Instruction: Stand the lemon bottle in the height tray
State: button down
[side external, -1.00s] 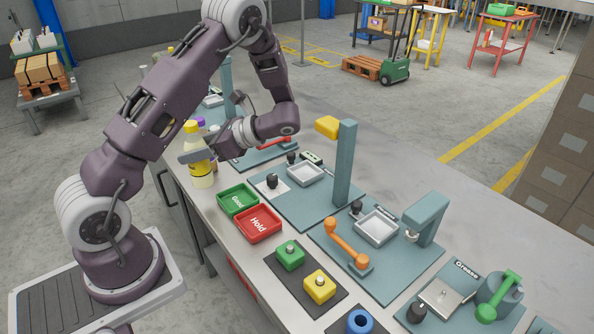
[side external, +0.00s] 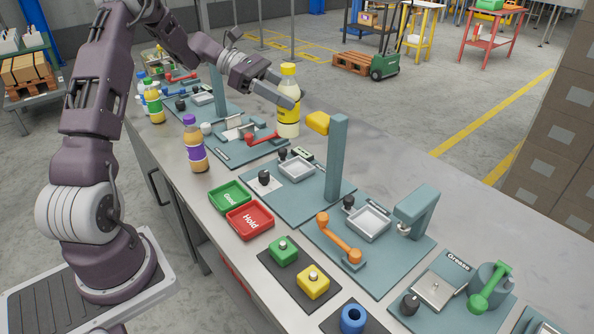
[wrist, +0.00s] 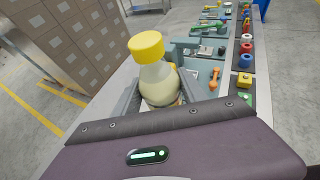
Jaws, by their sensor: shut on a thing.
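The lemon bottle (side external: 288,122) has a yellow cap, a yellow label and pale contents. My gripper (side external: 287,98) is shut around its upper part and holds it upright, behind and left of the tall teal post. In the wrist view the bottle (wrist: 158,82) stands between the fingers, its cap toward the camera. A small grey square tray (side external: 297,169) sits on the teal plate with the tall post and yellow head; I take it as the height tray. It looks empty. The bottle is apart from it, farther back. Its clearance above the bench is unclear.
The teal post (side external: 337,160) with its yellow head (side external: 317,122) stands between the bottle and the right-hand stations. A red lever (side external: 262,138) is just left of the bottle. A purple-capped bottle (side external: 195,148) stands at the front. Bench behind the post is clear.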

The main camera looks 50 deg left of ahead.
jog(key=w+a+r+n+t+y, duration=0.2)
jog(key=w+r+n+t+y, duration=0.1)
jog(key=w+n, duration=0.1)
notch_tip(320, 180, down, 18)
jog(key=shift+w+r, duration=0.25)
jog(key=c, duration=0.6)
grip_release()
jog(key=shift+c, duration=0.2)
